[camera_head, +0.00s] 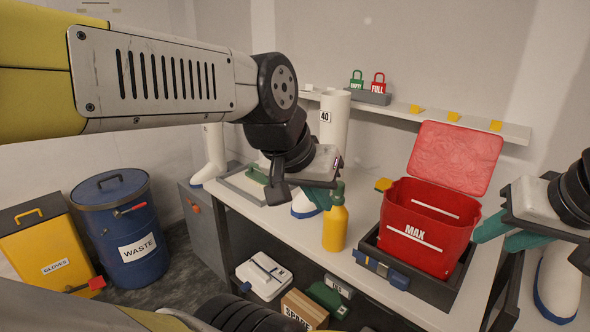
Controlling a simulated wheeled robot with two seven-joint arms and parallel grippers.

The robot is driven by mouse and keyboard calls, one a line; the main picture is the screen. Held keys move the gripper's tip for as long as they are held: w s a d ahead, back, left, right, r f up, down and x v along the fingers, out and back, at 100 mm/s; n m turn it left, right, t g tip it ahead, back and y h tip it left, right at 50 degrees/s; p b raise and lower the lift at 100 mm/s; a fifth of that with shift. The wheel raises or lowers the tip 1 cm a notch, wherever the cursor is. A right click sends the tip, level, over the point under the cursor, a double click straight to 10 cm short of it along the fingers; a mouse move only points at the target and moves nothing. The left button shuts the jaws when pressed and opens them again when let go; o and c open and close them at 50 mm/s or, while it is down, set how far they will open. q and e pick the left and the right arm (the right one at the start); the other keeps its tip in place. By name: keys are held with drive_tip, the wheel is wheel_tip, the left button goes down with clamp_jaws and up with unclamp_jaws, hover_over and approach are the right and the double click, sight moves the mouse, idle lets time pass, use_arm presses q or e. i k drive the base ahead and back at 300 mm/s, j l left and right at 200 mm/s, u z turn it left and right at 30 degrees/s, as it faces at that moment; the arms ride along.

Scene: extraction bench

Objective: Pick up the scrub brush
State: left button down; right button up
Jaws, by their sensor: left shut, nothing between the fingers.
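I cannot make out the scrub brush for certain. A green object (257,174) lies on a grey tray (232,184) at the left end of the bench and may be it; my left arm partly covers that area. My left gripper (321,198) is shut and empty above the bench, right of the tray and close to the yellow spray bottle (335,229). My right gripper (500,236) is at the right edge, beside the red bin; its teal fingers show, but their opening is unclear.
The red bin (424,239) marked MAX stands in a dark tray with its lid raised. A white cylinder (335,120) marked 40 stands at the back. Below are a white box (264,276) and cardboard box (304,309). A blue waste drum (132,226) stands left.

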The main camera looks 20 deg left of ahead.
sight(257, 178)
drive_tip(key=i+j+u, duration=0.15)
drive_tip(key=j, duration=0.35)
drive_tip(key=i+j+u, duration=0.1)
drive_tip(key=i+j, duration=0.2)
drive_tip(key=j, duration=0.15)
drive_tip(key=i+j+u, duration=0.15)
drive_tip(key=i+j, duration=0.15)
drive_tip(key=i+j+u, duration=0.15)
drive_tip(key=i+j, duration=0.15)
drive_tip(key=j, duration=0.2)
